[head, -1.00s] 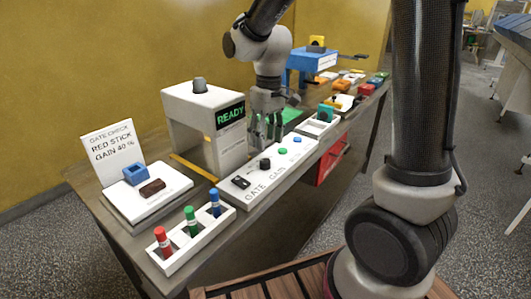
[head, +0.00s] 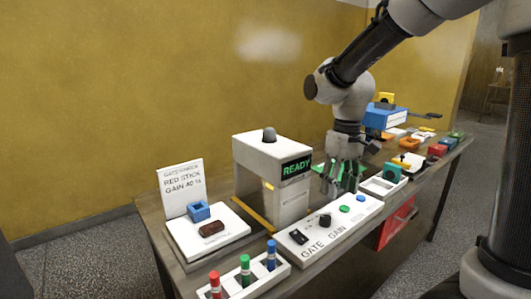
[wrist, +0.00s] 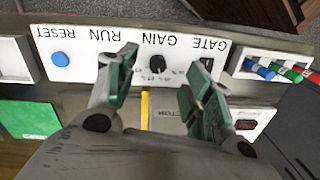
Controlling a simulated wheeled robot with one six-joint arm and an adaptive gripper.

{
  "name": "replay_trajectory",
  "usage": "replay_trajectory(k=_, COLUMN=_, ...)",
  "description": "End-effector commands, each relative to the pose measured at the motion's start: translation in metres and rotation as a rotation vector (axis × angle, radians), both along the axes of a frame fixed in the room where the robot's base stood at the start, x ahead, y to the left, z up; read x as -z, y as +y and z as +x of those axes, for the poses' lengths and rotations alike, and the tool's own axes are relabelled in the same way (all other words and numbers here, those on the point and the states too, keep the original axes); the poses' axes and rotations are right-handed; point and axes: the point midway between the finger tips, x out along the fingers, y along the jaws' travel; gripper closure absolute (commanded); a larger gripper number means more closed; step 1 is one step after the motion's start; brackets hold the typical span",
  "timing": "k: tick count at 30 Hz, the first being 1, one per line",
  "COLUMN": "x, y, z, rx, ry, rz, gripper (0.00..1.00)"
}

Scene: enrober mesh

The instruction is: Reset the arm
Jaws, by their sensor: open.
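My gripper (head: 339,185) hangs fingers-down over the table, just right of the white gate box and behind the control panel. Its two green-padded fingers are spread apart with nothing between them; they also show in the wrist view (wrist: 160,88). The white control panel (head: 340,226) carries a black switch, a black knob, a green button and a blue button. In the wrist view the panel (wrist: 118,45) appears upside down with GATE, GAIN, RUN and RESET labels. My arm reaches in from the upper right of the head view.
The gate box (head: 262,160) shows a green READY display. A placard (head: 183,187) stands behind a white plate (head: 190,243) with a blue block and a brown bar. A tray (head: 237,288) holds red, green and blue sticks. Small coloured items and a blue machine (head: 385,116) crowd the right.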

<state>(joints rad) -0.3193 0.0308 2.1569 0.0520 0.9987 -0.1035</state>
Motion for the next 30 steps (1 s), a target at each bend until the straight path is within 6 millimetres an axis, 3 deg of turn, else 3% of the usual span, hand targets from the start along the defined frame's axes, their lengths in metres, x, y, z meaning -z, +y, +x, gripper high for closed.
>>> replay_trajectory(k=9, x=-0.037, y=-0.074, z=-0.094, rx=0.199, ry=-0.151, rz=0.011, gripper=0.49)
replay_trajectory(k=15, x=-0.052, y=-0.108, z=-0.146, rx=0.309, ry=-0.284, rz=0.025, gripper=0.49)
replay_trajectory(k=21, x=-0.067, y=-0.124, z=-0.168, rx=0.375, ry=-0.393, rz=0.036, gripper=0.49)
replay_trajectory(k=30, x=-0.073, y=-0.130, z=-0.170, rx=0.401, ry=-0.420, rz=0.037, gripper=0.49)
